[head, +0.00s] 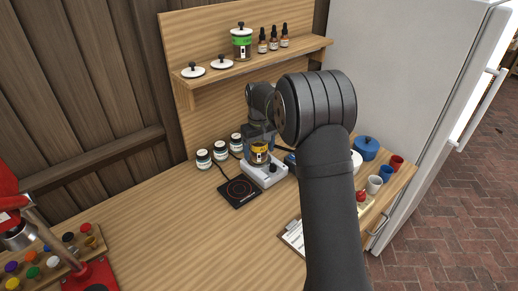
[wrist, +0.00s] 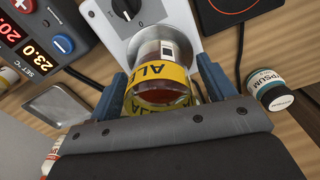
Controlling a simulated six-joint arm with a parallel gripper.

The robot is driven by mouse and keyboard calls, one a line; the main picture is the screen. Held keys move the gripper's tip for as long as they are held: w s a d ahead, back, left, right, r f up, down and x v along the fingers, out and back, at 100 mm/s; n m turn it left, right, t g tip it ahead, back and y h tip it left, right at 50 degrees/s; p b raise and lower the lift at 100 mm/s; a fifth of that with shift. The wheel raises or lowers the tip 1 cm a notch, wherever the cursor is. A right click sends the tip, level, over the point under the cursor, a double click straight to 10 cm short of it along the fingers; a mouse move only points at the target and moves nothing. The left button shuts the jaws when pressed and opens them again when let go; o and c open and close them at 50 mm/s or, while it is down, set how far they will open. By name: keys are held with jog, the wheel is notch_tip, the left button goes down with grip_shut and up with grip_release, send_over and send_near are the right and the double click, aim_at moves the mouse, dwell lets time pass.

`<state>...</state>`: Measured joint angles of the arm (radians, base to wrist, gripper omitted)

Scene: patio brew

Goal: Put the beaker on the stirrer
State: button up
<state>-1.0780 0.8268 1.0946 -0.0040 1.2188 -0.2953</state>
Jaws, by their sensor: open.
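The beaker (head: 259,151), clear glass with a yellow label and amber liquid, appears to stand upright on the round plate of the white stirrer (head: 270,178). In the wrist view the beaker (wrist: 160,78) shows part of its lettering, and the stirrer (wrist: 112,22) shows its knob beyond it. My gripper (wrist: 162,76) is open, with one blue finger on each side of the beaker. Whether the fingers touch the glass I cannot tell. In the head view my arm and wrist partly hide the gripper.
A black hot plate (head: 239,190) lies left of the stirrer, with several small jars (head: 220,152) behind it. A controller with red digits (wrist: 45,35) is close by. A wooden shelf (head: 255,68) hangs above. Cups (head: 374,184) and a blue pot (head: 366,147) stand at right.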

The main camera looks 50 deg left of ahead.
notch_tip(320, 180, up, 12)
jog(key=shift+r, duration=0.15)
dwell(0.4)
notch_tip(320, 180, down, 12)
jog(key=shift+f, duration=0.25)
jog(key=shift+r, duration=2.05)
